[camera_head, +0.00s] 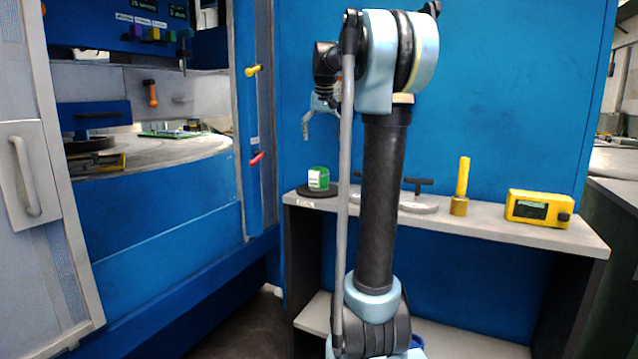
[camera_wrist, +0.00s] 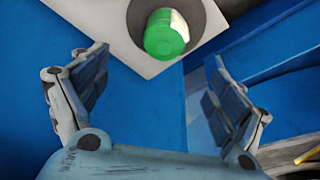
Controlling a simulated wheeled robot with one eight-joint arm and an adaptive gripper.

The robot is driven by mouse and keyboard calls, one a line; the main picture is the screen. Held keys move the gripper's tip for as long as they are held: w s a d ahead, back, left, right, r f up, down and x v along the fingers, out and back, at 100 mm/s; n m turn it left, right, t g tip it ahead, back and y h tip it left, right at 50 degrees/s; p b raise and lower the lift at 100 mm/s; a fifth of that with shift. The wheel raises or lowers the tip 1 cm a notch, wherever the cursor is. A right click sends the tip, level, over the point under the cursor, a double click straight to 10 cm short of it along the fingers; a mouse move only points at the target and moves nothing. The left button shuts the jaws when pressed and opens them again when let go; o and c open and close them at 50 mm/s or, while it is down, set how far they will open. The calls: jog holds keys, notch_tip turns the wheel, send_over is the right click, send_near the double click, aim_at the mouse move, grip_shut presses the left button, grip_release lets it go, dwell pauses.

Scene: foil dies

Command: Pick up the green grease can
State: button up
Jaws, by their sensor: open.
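The green grease can (camera_head: 318,178) with a white label stands upright on a round black pad (camera_head: 303,191) at the left end of the grey shelf top. My gripper (camera_head: 306,128) is above the can and a little to its left in the head view, partly hidden by my arm. In the wrist view the green can (camera_wrist: 163,36) shows its top near the upper middle, ahead of the fingers. My gripper (camera_wrist: 160,90) is open and empty there, its fingers spread wide and apart from the can.
On the shelf top (camera_head: 480,222) stand T-handled metal discs (camera_head: 418,203), a yellow-handled tool (camera_head: 462,185) and a yellow meter (camera_head: 538,208). A blue wall (camera_head: 500,90) rises behind. A blue machine (camera_head: 165,215) with an open chamber stands at left.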

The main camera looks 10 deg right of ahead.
aim_at(319, 168)
jog(key=x, duration=1)
jog(key=shift+f, duration=0.25)
jog(key=shift+a+x, duration=0.15)
jog(key=shift+x, duration=0.75)
jog(key=shift+a+x, duration=0.15)
jog(key=shift+x, duration=0.8)
jog(key=shift+a+x, duration=0.2)
jog(key=shift+x, duration=0.7)
jog(key=shift+s, duration=0.1)
jog(key=c, duration=1.5)
jog(key=shift+o, duration=0.2)
